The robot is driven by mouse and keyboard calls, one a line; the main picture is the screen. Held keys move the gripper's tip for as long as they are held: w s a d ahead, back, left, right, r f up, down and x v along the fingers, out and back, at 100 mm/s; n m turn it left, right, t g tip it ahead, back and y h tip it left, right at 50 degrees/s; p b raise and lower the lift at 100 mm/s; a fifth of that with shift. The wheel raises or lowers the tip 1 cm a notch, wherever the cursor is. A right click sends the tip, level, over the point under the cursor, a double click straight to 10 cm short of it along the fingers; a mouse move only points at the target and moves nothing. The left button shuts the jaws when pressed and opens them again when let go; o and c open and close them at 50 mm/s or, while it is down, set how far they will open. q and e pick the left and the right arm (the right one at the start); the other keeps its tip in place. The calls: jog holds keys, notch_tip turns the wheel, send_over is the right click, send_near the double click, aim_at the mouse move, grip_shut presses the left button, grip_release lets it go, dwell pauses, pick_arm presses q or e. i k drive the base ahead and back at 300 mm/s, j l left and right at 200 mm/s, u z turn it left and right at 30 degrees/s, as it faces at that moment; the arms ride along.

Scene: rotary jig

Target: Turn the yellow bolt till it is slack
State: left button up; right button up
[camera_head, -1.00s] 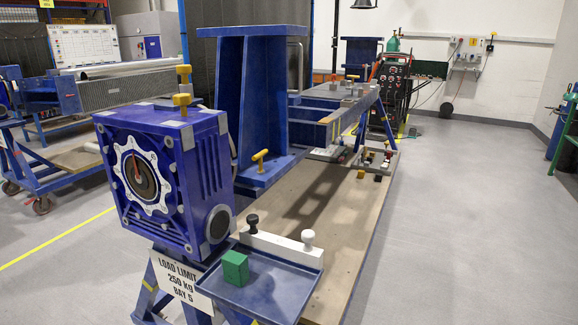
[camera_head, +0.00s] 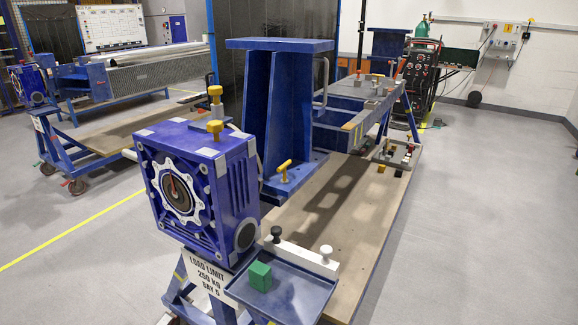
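Several yellow bolt-like parts show in the head view. A yellow T-shaped bolt (camera_head: 285,171) stands on the foot plate of the blue bracket (camera_head: 262,110). A yellow knob (camera_head: 214,127) sits on top of the blue gearbox housing (camera_head: 190,190). A taller yellow knob (camera_head: 215,91) rises just behind it. I cannot tell which of these is the task's bolt, or how tight any is. The gearbox front has a silver ring with a round dial (camera_head: 180,193) and a red pointer. Neither of my grippers is in view.
A blue tray (camera_head: 305,297) with a green block (camera_head: 260,277) sits at the gearbox's lower right. A white bar with a black knob (camera_head: 277,233) and a white knob (camera_head: 326,252) runs along its back edge. Open grey floor (camera_head: 470,230) lies to the right.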

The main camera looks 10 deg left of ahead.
aim_at(284, 181)
jog(key=i+l, duration=0.2)
jog(key=i+l+u, duration=0.15)
jog(key=l+u, duration=0.15)
jog(key=i+l+u, duration=0.1)
jog(key=l+u, duration=0.2)
jog(key=l, duration=0.2)
jog(key=i+l+u, duration=0.1)
jog(key=l+u, duration=0.25)
jog(key=l, duration=0.1)
